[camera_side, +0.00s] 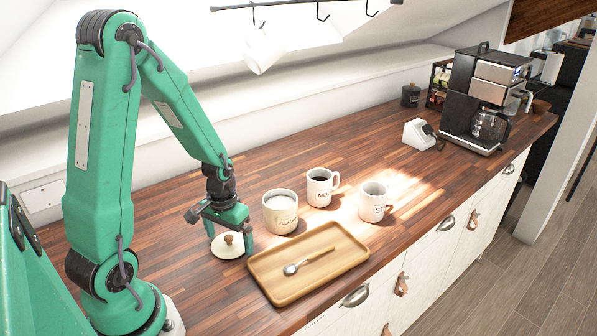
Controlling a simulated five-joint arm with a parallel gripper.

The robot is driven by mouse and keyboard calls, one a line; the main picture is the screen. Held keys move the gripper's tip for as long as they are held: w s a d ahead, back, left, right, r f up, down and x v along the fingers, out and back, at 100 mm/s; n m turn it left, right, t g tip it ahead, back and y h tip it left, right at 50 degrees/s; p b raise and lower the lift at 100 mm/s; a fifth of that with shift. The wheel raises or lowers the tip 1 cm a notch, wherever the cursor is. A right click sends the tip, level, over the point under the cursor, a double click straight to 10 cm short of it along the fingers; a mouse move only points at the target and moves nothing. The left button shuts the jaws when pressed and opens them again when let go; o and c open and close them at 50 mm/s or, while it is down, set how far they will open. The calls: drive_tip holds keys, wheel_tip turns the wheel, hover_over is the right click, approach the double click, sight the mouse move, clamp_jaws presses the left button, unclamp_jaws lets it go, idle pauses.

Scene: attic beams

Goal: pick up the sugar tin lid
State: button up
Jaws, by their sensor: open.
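The sugar tin lid (226,249) is a round cream disc with a brown wooden knob. It lies flat on the wooden counter, left of the tray. My gripper (231,240) points down over the lid, its green fingers apart on either side of the knob. I cannot tell whether a finger touches the lid. The sugar tin (281,217) stands open just right of my gripper, with pale contents showing at its top and lettering on its front.
A wooden tray (262,280) holding a spoon (305,263) lies right of the lid. Two white mugs, one with dark liquid (319,190) and another (374,203), stand beyond. A coffee maker (482,100) and a small white device (418,134) stand at the far right.

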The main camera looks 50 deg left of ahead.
sight(230, 237)
drive_tip(key=shift+f, duration=0.1)
drive_tip(key=shift+c, duration=0.2)
drive_tip(key=c, duration=0.8)
drive_tip(key=shift+o, duration=0.2)
drive_tip(key=shift+r, duration=0.2)
drive_tip(key=shift+r, duration=1.15)
drive_tip(key=shift+d+r, duration=0.25)
drive_tip(key=shift+r, duration=0.6)
drive_tip(key=s+d+r, duration=0.1)
drive_tip(key=d+r, duration=0.5)
drive_tip(key=d, duration=0.5)
drive_tip(key=shift+s+r, duration=0.2)
drive_tip(key=shift+r, duration=0.1)
drive_tip(key=shift+w, duration=0.1)
